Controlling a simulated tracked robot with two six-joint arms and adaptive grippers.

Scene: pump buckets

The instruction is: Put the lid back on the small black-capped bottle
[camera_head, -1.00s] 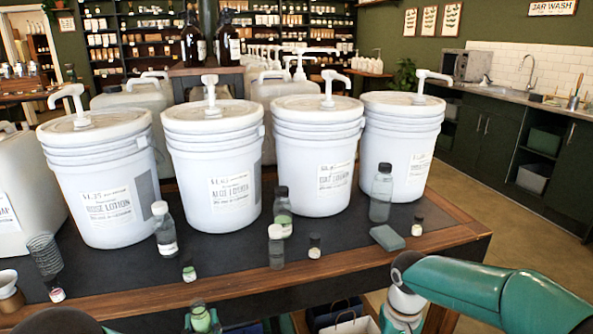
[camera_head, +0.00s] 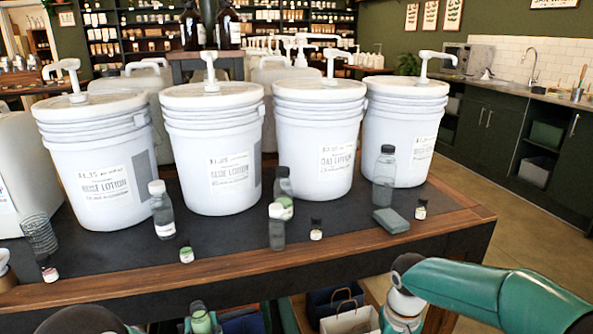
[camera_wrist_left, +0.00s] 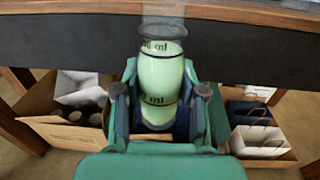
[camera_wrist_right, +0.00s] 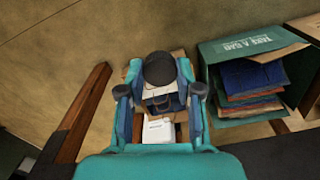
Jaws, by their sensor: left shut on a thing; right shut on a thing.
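A small clear bottle with pale green liquid (camera_wrist_left: 161,75) stands between the fingers of my left gripper (camera_wrist_left: 160,92), which is shut on it. Its clear upper part runs toward the top of the left wrist view, and no lid shows on it there. In the head view the green bottle (camera_head: 200,322) is low at the bottom edge, in front of the table. My right gripper (camera_wrist_right: 160,91) is shut on a round black lid (camera_wrist_right: 160,68). The head view shows my right arm at lower right, but the lid does not show there.
The table (camera_head: 290,262) holds several white pump buckets (camera_head: 212,150), several clear bottles (camera_head: 384,180) and small jars (camera_head: 316,230). A grey-green block (camera_head: 390,221) lies near its front edge. Bags (camera_head: 348,317) are below. A green crate (camera_wrist_right: 255,75) shows in the right wrist view.

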